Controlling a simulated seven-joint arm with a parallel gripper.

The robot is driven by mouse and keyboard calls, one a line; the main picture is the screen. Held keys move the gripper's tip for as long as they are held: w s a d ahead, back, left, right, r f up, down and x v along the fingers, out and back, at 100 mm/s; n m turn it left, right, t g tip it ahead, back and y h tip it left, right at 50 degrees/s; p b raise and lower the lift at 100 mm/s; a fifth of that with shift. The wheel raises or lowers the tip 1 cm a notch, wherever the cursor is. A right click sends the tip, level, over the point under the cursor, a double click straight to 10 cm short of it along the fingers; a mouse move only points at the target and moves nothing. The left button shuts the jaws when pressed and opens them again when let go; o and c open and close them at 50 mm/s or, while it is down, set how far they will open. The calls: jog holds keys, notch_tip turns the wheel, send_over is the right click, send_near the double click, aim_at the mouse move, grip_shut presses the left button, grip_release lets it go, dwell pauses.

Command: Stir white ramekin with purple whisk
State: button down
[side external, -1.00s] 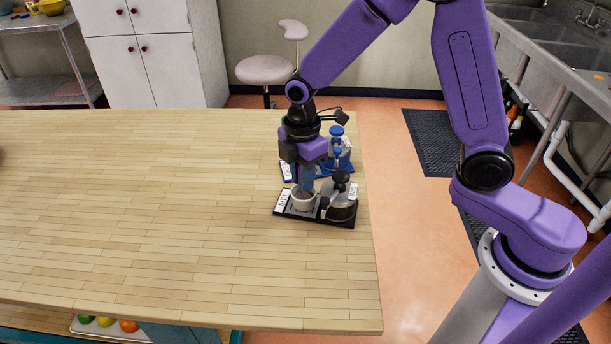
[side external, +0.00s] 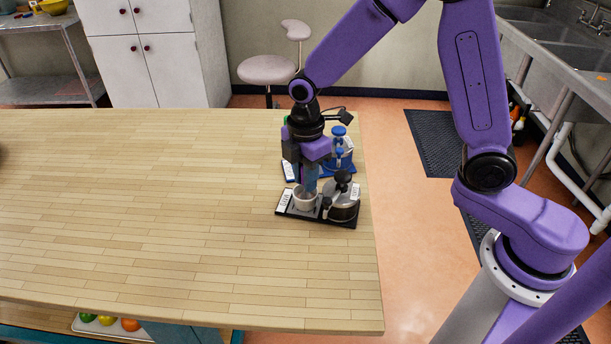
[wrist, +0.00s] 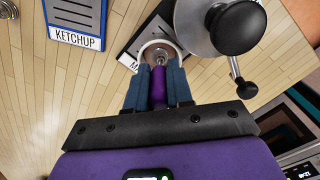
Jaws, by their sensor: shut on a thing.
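The white ramekin (side external: 305,203) sits on a black labelled tray (side external: 285,207) near the right edge of the table. In the wrist view its rim (wrist: 146,47) shows beyond my fingers. My gripper (side external: 308,180) is above the ramekin, pointing down. In the wrist view its blue fingers are shut on the purple whisk (wrist: 158,85), which is held by its handle. The whisk's metal end points into the ramekin opening. How deep the whisk head reaches is hard to tell.
Behind is a blue tray labelled KETCHUP (wrist: 76,38) with a blue-topped pot (side external: 339,145). The table (side external: 150,210) to the left is clear.

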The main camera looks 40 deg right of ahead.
jog(key=shift+r, duration=3.15)
jog(key=shift+w+d+r+m, duration=0.15)
jog(key=shift+d+m, duration=0.25)
jog(key=shift+m, duration=0.2)
jog(key=s+d+m, duration=0.1)
jog(key=d+m, duration=1.3)
jog(key=m, duration=0.2)
jog(key=shift+s+r, duration=0.15)
jog(key=shift+s, duration=0.15)
